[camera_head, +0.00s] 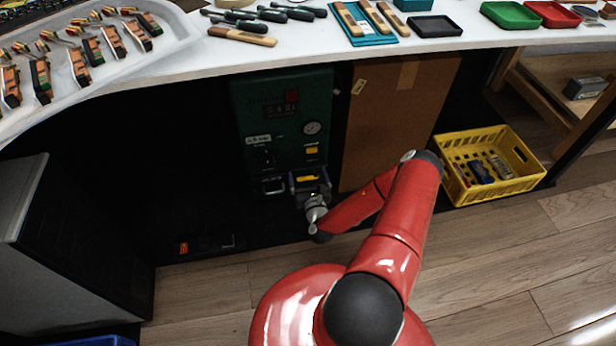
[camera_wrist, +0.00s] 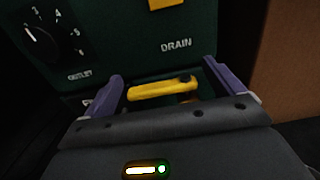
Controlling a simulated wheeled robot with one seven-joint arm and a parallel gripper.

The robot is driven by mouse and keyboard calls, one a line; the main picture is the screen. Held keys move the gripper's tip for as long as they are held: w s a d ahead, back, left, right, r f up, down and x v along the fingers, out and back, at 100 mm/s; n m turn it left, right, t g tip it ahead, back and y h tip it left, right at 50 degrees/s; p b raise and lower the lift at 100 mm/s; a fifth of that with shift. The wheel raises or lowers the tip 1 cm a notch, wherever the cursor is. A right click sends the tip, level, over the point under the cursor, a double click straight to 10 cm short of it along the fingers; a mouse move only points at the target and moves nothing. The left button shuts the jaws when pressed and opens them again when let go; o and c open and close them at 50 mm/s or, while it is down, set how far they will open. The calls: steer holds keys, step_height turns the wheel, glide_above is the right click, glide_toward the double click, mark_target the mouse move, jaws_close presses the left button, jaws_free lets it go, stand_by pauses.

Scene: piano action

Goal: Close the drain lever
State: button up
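The drain lever is a yellow bar (camera_wrist: 160,89) under the word DRAIN on the dark green machine (camera_wrist: 125,55). In the wrist view it lies nearly level, its right end slightly higher, at a dark pivot. In the head view it is a small yellow patch (camera_head: 307,178) low on the machine (camera_head: 284,90). My gripper (camera_wrist: 163,72) is open, with its purple fingers on either side of the lever. Small gaps show at both ends of the bar; contact cannot be told. In the head view my gripper (camera_head: 309,181) is at the machine's lower right, partly covering it.
A numbered dial (camera_wrist: 42,36) and another yellow part (camera_wrist: 165,3) are on the panel. A brown board (camera_head: 395,120) stands close on the right. The white worktop (camera_head: 290,45) overhangs the machine. A yellow crate (camera_head: 530,165) is on the floor to the right.

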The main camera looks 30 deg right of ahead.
steer(key=shift+s, duration=0.1)
steer(key=v, duration=0.7)
steer(key=shift+s+p, duration=0.35)
steer(key=shift+a, duration=0.15)
